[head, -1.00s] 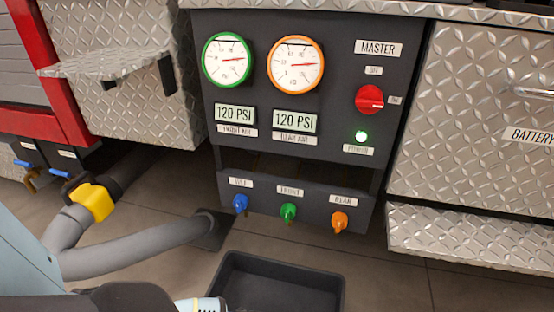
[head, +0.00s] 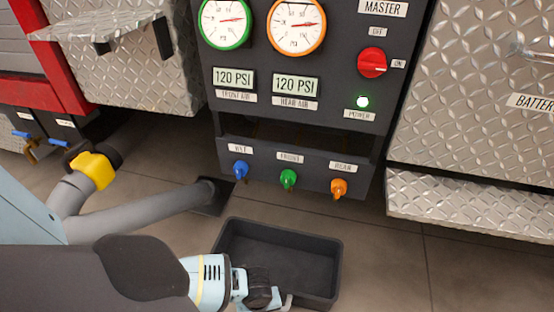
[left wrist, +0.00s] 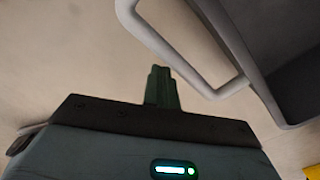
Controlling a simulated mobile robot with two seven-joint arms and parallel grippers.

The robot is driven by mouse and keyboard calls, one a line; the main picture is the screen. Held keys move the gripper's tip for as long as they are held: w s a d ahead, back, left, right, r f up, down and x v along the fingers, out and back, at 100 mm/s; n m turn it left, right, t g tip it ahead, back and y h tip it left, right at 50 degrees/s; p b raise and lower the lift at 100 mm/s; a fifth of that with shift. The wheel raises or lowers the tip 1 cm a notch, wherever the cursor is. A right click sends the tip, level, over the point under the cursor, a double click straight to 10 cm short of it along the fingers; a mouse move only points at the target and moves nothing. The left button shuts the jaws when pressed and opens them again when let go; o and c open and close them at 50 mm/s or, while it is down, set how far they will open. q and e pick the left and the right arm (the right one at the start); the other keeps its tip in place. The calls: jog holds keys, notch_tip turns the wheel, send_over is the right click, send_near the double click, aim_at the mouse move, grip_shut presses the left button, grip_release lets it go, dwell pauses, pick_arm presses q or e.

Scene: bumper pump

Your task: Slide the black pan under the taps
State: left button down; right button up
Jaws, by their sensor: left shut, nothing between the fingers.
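The black pan (head: 300,248) lies on the floor in front of the panel, nearer to me than the blue tap (head: 240,170), green tap (head: 288,178) and orange tap (head: 338,188). My left gripper (head: 264,293) is low at the pan's near side, partly hidden by its own wrist. In the left wrist view its fingers (left wrist: 161,86) are shut and empty. A grey loop like a handle (left wrist: 190,48) is just beyond them, beside the dark pan wall (left wrist: 290,75). I cannot tell whether they touch. My right gripper is out of view.
A diamond-plate step (head: 470,205) juts out at the right. The tiled floor right of the pan is clear.

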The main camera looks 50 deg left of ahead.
pick_arm(q)
jog(key=shift+w+a, duration=0.35)
jog(key=shift+w, duration=0.25)
jog(key=shift+w+a, duration=0.35)
jog(key=shift+w, duration=0.25)
jog(key=w+a, duration=0.6)
jog(key=w, duration=0.5)
jog(key=shift+a, duration=0.4)
dwell(0.5)
jog(key=shift+s+d, duration=0.15)
jog(key=shift+s, duration=0.1)
jog(key=shift+s+d+p, duration=0.5)
jog(key=shift+s+p, duration=0.3)
jog(key=shift+p, duration=0.15)
